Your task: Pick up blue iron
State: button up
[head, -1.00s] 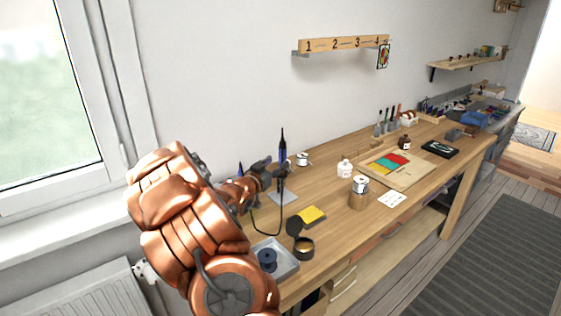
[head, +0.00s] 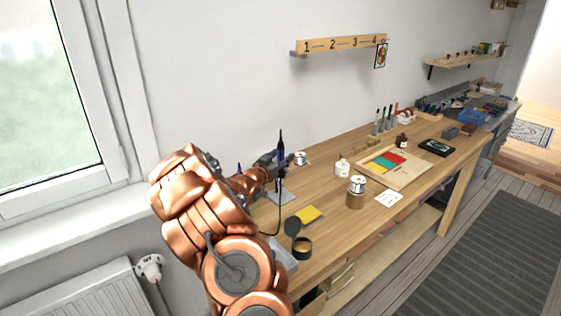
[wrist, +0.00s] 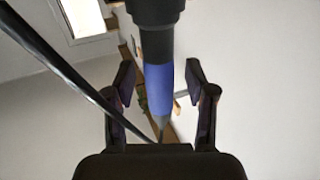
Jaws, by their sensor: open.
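The blue iron (head: 281,148) stands upright near the wall side of the workbench, thin dark tip up, with a black cable hanging from its lower end. My gripper (wrist: 161,92) is open, with a finger on each side of the iron and visible gaps. In the head view my gripper (head: 273,162) is at the iron, partly hidden by my copper arm. The cable (wrist: 60,65) crosses the wrist view at left.
On the workbench (head: 335,225) are a yellow sponge (head: 308,214), a round dark tin (head: 301,246), a solder spool (head: 300,158), a white bottle (head: 342,168) and a board with coloured pieces (head: 395,178). A grey tray is mostly hidden by my arm. A numbered rack (head: 340,45) hangs above.

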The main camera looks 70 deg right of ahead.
jog(key=shift+c, duration=0.4)
grip_shut()
